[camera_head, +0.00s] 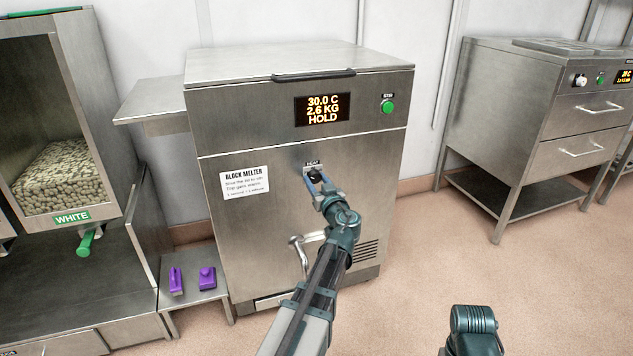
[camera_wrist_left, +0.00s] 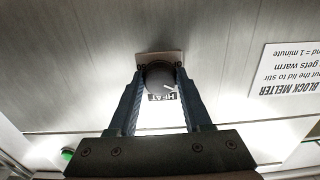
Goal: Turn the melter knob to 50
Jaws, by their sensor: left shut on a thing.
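The block melter (camera_head: 235,225) is a steel cabinet in the middle of the head view. Its display (camera_head: 322,109) reads 30.0 C, 2.6 KG, HOLD. The black melter knob (camera_head: 314,174) sits under a HEAT label on the front panel. My left gripper (camera_head: 315,178) is at the knob; in the left wrist view the knob (camera_wrist_left: 159,76) is between its two fingers, which are shut on it. A light pointer mark shows on the knob, but its exact setting is too small to read. Part of my right arm shows at the bottom right; its gripper is out of view.
A green STIR button (camera_head: 387,106) is right of the display. A tap with a handle (camera_head: 304,246) sticks out below the knob. A low shelf with purple tools (camera_head: 207,278) stands left, beside the WHITE bin (camera_head: 71,217). A steel drawer unit (camera_head: 545,130) stands right; floor between is clear.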

